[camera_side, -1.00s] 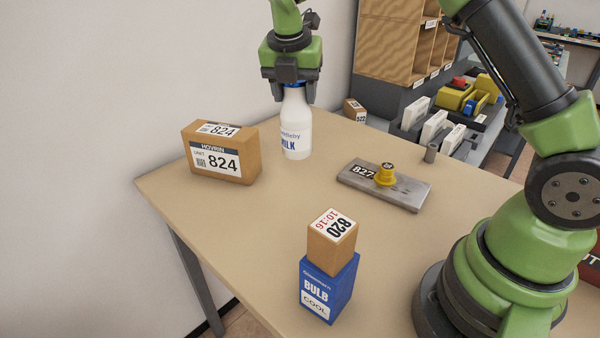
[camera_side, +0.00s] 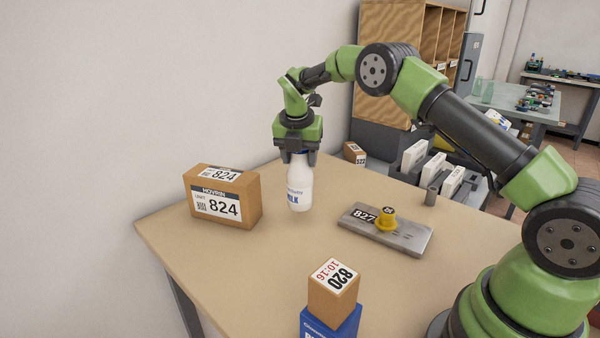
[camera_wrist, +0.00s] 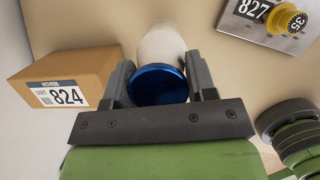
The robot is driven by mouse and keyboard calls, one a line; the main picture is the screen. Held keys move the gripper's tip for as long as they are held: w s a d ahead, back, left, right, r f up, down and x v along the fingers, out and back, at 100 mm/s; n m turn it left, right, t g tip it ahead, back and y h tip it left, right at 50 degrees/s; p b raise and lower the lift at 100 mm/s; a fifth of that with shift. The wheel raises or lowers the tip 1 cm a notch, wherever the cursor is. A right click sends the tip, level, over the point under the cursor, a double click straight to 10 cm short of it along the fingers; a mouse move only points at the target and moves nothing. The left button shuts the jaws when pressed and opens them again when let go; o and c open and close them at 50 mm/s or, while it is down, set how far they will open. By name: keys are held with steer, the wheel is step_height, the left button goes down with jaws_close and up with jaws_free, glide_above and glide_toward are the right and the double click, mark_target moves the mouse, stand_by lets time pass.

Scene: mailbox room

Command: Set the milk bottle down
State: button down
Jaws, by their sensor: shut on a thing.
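The milk bottle (camera_side: 299,188) is white with blue lettering and stands upright in my gripper (camera_side: 298,158). My gripper points down and is shut on the bottle's upper part. In the wrist view, the blue cap (camera_wrist: 159,84) shows between the two fingers of my gripper (camera_wrist: 160,82), with the white bottle body (camera_wrist: 160,42) beyond it. The bottle's base is at or very close to the tabletop (camera_side: 250,265); I cannot tell whether it touches. The bottle is between the 824 box and the grey 827 plate.
The brown 824 box (camera_side: 235,208) is left of the bottle. The grey 827 plate (camera_side: 405,238) with a yellow knob (camera_side: 386,220) is to the right. A brown 820 box (camera_side: 333,292) sits on a blue box (camera_side: 340,325) in front. Bare table lies between them.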

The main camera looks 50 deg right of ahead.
mark_target(300, 170)
steer(key=shift+f, duration=1.65)
steer(key=shift+c, duration=2.2)
jaws_free()
steer(key=shift+f, duration=0.2)
steer(key=shift+r, duration=0.15)
